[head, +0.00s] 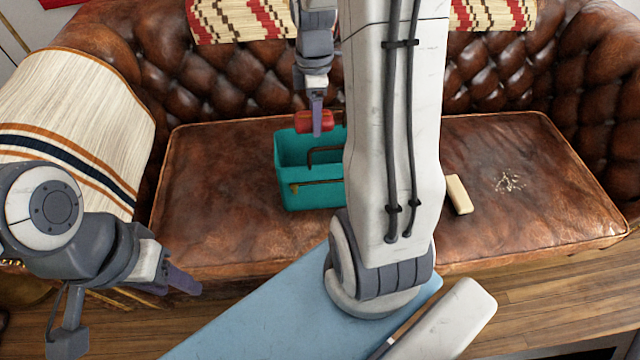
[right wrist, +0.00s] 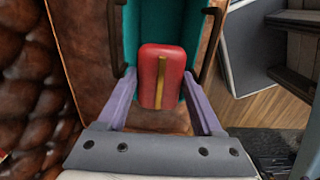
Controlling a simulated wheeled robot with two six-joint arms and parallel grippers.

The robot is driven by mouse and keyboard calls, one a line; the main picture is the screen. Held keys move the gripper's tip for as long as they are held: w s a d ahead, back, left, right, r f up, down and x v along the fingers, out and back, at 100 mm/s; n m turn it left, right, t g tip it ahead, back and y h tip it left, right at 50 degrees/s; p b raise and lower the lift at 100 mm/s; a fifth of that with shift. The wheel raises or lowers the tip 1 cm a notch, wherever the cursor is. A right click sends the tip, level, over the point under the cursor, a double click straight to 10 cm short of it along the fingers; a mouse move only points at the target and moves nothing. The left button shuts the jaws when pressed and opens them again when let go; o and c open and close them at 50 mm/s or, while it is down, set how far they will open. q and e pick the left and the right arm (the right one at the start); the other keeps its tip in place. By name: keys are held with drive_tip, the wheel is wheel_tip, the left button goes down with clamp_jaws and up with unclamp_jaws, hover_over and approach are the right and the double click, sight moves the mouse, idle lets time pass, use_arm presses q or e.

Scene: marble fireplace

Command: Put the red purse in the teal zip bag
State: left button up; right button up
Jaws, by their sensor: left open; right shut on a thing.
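The red purse (head: 302,120) is in my right gripper (head: 317,128), over the open top of the teal zip bag (head: 313,198). In the right wrist view the purse (right wrist: 150,82), red with a yellow stripe, sits between the purple fingers, with the bag's teal wall (right wrist: 150,22) behind it. The bag stands upright on the brown leather sofa, with brown handles. My own arm hides its right side. How far the purse is above the rim I cannot tell exactly. My left gripper (head: 174,284) is open and empty at the lower left, in front of the sofa, well away from the bag.
The leather seat (head: 225,225) is clear left of the bag. A cream block (head: 459,194) and pale crumbs (head: 508,181) lie to the right. A striped blanket (head: 70,120) covers the left armrest, and a patterned throw (head: 240,18) hangs on the backrest.

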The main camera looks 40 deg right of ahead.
wheel_tip(320, 180, down, 25)
drive_tip(key=b, duration=0.8)
drive_tip(key=shift+r, duration=0.15)
drive_tip(key=shift+f, duration=0.2)
drive_tip(key=o, duration=1.4)
drive_tip(key=shift+r, duration=0.1)
wheel_tip(320, 180, up, 12)
drive_tip(key=p, duration=0.4)
drive_tip(key=shift+p, duration=0.35)
drive_tip(key=shift+r, duration=0.1)
